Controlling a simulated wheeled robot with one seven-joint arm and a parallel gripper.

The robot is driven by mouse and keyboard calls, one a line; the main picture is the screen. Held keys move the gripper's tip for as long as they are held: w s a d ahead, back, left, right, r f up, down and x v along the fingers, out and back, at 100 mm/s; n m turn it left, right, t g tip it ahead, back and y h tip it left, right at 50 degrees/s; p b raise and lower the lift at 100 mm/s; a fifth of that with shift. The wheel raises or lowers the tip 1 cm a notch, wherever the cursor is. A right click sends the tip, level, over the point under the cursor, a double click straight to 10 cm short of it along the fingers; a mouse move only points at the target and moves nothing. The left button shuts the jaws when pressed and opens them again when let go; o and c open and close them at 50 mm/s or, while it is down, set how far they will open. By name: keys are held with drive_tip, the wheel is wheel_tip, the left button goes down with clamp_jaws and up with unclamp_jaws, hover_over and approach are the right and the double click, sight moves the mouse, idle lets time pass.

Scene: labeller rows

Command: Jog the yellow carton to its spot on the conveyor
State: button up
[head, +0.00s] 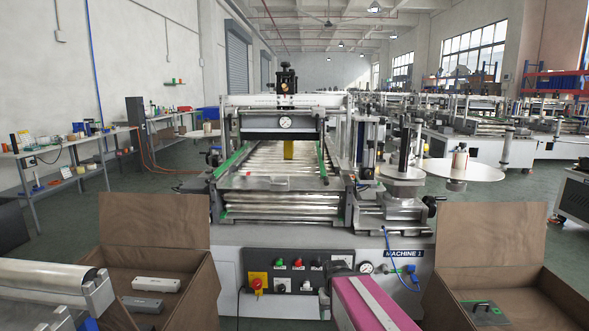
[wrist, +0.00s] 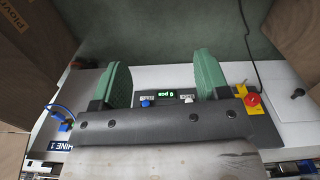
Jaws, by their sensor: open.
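The yellow carton (head: 289,150) stands on the roller conveyor (head: 262,181) of the labelling machine, under the crossbar with the round gauge. The conveyor runs between green side rails. My gripper (wrist: 160,82) shows in the wrist view with two green fingers well apart and nothing between them. Beyond the fingers are the machine's front panel and the floor. The carton is not in the wrist view, and I cannot make out the fingers in the head view.
An open cardboard box (head: 196,289) with grey parts stands at the front left. Another box (head: 500,262) with a green piece stands at the front right. The control panel (head: 297,272) has a red stop button (wrist: 253,99). A round disc (head: 457,170) juts out right.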

clamp_jaws()
idle(0.3)
idle(1.6)
